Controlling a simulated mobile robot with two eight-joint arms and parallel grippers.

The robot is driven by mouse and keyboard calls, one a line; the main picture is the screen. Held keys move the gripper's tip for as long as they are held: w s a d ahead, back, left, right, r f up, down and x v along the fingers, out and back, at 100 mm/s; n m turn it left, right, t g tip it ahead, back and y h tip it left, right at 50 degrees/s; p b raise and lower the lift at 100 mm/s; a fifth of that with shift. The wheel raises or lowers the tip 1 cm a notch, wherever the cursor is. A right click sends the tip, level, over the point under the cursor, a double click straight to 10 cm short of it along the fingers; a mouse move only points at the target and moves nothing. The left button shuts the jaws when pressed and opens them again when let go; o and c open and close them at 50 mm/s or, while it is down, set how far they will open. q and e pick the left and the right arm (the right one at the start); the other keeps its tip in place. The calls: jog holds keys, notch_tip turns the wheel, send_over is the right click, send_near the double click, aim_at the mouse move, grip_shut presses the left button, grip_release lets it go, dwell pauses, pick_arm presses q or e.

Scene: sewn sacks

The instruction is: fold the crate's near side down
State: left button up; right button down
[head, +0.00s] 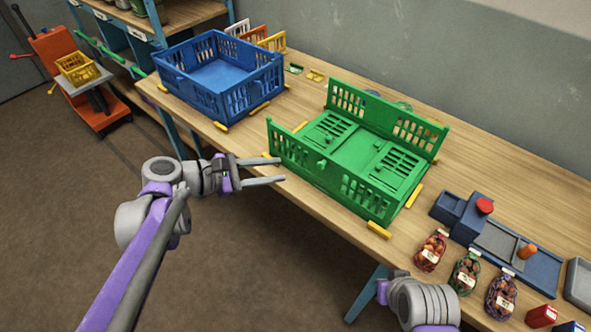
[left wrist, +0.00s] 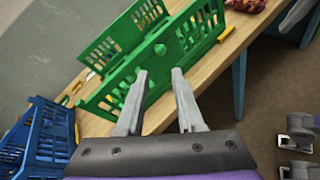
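The green crate (head: 320,185) stands on the table. Its near side (head: 345,185) is upright, as is its far side (head: 385,115). Slotted end panels lie flat inside, between them. My left gripper (head: 281,170) is open and empty, in front of the near side towards its left end. In the left wrist view the open fingers (left wrist: 160,74) point at the near side (left wrist: 200,35), and no clear contact shows.
A blue crate (head: 222,80) with raised sides stands to the left. Yellow blocks (head: 378,230) sit by the crates. Several net sacks (head: 466,270) and a blue device with a red button (head: 485,206) are at right. A wall closes the back.

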pick_arm(q)
send_over(322, 173)
jog(key=s+a, duration=0.3)
notch_tip(322, 173, down, 4)
jog(key=shift+w+a+r, duration=0.1)
jog(key=shift+r, duration=0.05)
jog(key=shift+c, duration=0.3)
grip_shut()
dwell(0.7)
